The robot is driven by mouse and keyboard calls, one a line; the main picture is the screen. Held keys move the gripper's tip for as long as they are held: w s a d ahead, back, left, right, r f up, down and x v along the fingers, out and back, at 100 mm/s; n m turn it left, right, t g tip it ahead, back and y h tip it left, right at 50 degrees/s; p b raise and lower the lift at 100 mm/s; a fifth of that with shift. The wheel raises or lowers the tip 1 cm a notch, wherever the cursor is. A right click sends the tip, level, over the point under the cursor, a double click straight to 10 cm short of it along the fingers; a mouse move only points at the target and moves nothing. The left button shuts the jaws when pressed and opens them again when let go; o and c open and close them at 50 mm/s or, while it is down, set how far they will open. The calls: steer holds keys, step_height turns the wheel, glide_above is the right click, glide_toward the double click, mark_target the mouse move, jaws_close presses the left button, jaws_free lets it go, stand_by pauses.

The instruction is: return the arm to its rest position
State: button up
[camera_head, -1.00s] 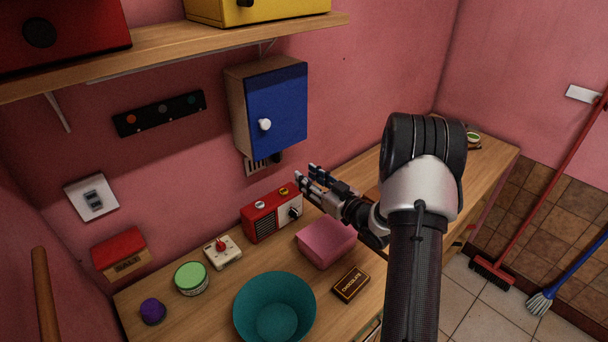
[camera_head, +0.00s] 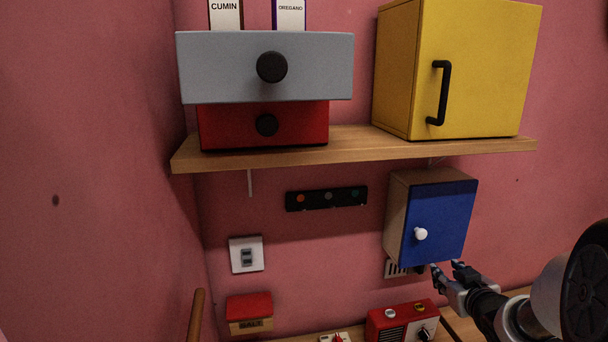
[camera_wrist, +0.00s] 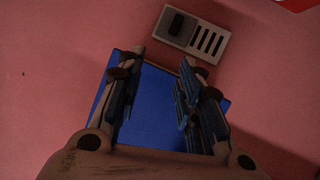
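My gripper (camera_head: 447,270) is at the lower right of the head view, just below the blue-doored wall cabinet (camera_head: 437,225) and above the red radio (camera_head: 402,322). Its fingers are spread apart with nothing between them. In the wrist view, my gripper (camera_wrist: 160,95) also shows open and empty, with the blue cabinet (camera_wrist: 155,115) behind the fingers. My arm comes in from the right edge of the head view.
A wooden shelf (camera_head: 350,150) carries a yellow cabinet (camera_head: 470,70), a grey drawer (camera_head: 220,70) and a red drawer (camera_head: 225,125). A vented wall unit (camera_wrist: 193,35) is near the fingers. A salt box (camera_head: 249,314) sits lower left.

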steer(key=s+a+r+m+g+h, duration=0.1)
steer(key=s+a+r+g+h, duration=0.15)
steer(key=s+a+r, duration=0.35)
steer(key=s+a+f+g+y, duration=0.1)
steer(key=s+a, duration=0.3)
steer(key=s, duration=0.5)
steer(key=s+a+f+g+y, duration=0.1)
steer(key=s+a+g, duration=0.2)
steer(key=s, duration=0.7)
steer(key=s+a+f+g+y, duration=0.1)
steer(key=s+a+g, duration=0.2)
steer(key=s+a, duration=0.4)
steer(key=s, duration=0.3)
steer(key=shift+s+y, duration=0.25)
steer(key=shift+y, duration=0.1)
